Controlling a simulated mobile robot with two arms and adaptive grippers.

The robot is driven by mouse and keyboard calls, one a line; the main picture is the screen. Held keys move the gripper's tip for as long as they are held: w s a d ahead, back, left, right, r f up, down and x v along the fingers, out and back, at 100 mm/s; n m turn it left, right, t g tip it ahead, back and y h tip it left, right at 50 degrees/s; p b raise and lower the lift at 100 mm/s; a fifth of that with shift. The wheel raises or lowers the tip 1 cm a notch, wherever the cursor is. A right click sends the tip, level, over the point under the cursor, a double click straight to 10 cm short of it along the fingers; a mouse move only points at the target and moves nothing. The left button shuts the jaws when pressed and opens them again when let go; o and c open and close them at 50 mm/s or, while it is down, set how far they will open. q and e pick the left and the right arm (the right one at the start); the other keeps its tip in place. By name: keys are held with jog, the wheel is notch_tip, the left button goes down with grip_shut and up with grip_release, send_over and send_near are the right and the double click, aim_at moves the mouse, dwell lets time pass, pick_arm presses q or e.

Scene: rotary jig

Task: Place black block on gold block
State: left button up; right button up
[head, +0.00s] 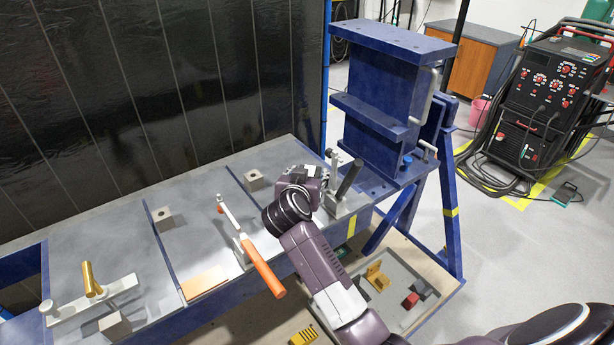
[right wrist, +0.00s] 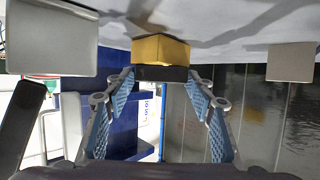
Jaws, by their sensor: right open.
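In the right wrist view, which looks upside down, a gold block (right wrist: 160,49) sits against the grey table surface. A black block (right wrist: 160,74) lies flat against the gold block's face away from the table, so it rests on top of it. My right gripper (right wrist: 163,82) is open, its blue-padded fingers spread on either side of the black block with gaps visible. In the head view my right gripper (head: 312,183) is over the bench's right part, and it hides both blocks there. My left gripper is not in view.
The bench (head: 110,222) also holds grey blocks (head: 254,180), an orange-handled clamp (head: 262,266) and a black-handled clamp (head: 349,180) close to my right gripper. A blue jig (head: 385,85) stands behind right. A tray below holds coloured parts (head: 377,277).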

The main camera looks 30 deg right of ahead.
jog(key=b+v, duration=0.1)
jog(key=v, duration=1.1)
jog(key=shift+r, duration=0.1)
